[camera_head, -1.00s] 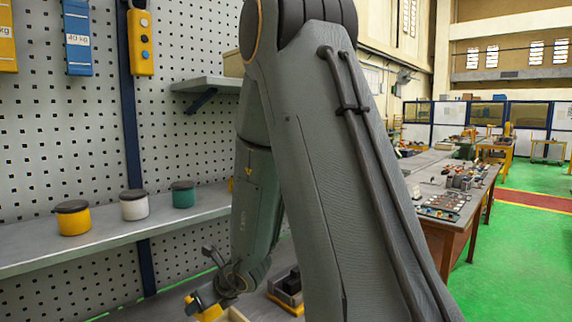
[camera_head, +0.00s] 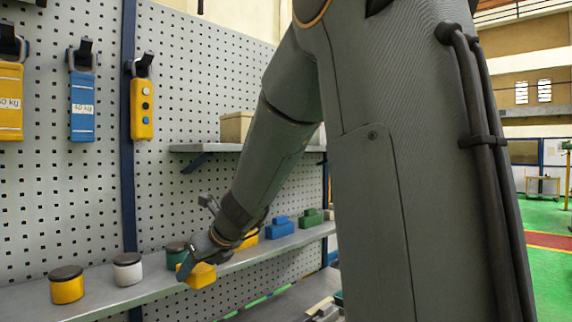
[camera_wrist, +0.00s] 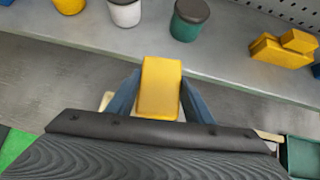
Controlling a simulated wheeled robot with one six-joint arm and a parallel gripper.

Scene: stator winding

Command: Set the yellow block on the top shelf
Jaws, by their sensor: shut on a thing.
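My gripper (camera_wrist: 160,95) is shut on the yellow block (camera_wrist: 160,85), with a blue finger on each side of it. In the head view the yellow block (camera_head: 198,275) hangs under my gripper (camera_head: 192,268), in front of the long lower shelf's edge. The top shelf (camera_head: 190,148) is a short grey shelf on the pegboard, higher and farther back than my gripper. A tan box (camera_head: 236,127) stands on it, and my arm hides part of this shelf.
The lower shelf (camera_head: 95,303) holds a yellow jar (camera_head: 66,286), a white jar (camera_head: 127,270), a green jar (camera_head: 176,255), another yellow block (camera_wrist: 282,50), a blue block (camera_head: 279,228) and a green block (camera_head: 311,218). Yellow and blue devices hang on the pegboard.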

